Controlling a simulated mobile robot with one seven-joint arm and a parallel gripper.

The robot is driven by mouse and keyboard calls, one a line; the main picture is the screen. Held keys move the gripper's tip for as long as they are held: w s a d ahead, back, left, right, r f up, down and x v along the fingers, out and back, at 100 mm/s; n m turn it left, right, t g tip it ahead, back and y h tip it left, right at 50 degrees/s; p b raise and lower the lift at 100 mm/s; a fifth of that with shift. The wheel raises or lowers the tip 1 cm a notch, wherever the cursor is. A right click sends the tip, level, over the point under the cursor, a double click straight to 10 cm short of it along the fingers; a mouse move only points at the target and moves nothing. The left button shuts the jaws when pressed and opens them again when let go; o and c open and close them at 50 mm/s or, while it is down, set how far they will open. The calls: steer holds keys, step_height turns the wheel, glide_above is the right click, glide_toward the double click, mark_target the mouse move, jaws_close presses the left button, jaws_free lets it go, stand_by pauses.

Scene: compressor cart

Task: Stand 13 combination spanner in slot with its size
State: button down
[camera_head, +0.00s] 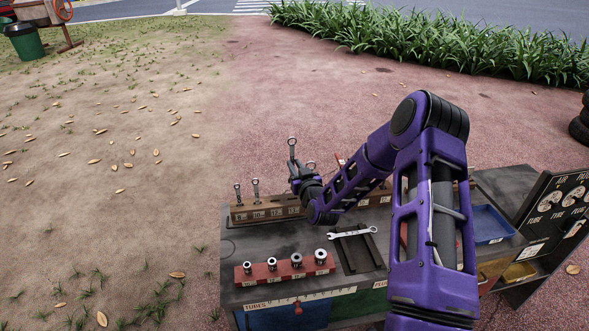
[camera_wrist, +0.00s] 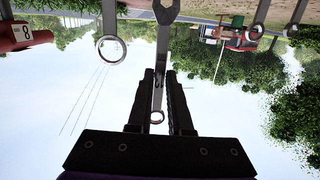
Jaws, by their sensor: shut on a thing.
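My gripper (camera_head: 300,178) is shut on an upright steel spanner (camera_head: 292,152), above the wooden slotted rack (camera_head: 268,211). The spanner's ring end points up. In the wrist view the held spanner (camera_wrist: 158,92) runs between both fingers, and its open jaw shows at the top edge of that inverted picture. I cannot read a size on it. The rack's front shows numbers, the left ones seeming to be 8, 10 and 13. Two spanners stand in its left slots, a small one (camera_head: 238,193) and a larger one (camera_head: 256,188). My gripper and arm hide the rack's middle.
A spanner (camera_head: 352,233) lies over a dark recess on the cart top. A red rail (camera_head: 285,274) with several sockets stands at the front. A blue tray (camera_head: 488,224) is at the right. Other spanner rings (camera_wrist: 111,48) show close by in the wrist view.

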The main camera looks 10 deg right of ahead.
steer(key=shift+a+h+b, duration=0.15)
steer(key=shift+h+b, duration=0.15)
steer(key=shift+m, duration=0.3)
step_height(320, 180, down, 6)
steer(key=b, duration=0.5)
steer(key=shift+r+b, duration=0.15)
steer(key=shift+b, duration=0.2)
steer(key=shift+b, duration=1.1)
stand_by(1.1)
steer(key=shift+f+b, duration=1.15)
steer(key=shift+b, duration=0.1)
steer(key=shift+f, duration=1.95)
steer(key=c, duration=0.8)
jaws_free()
steer(key=shift+o, duration=0.2)
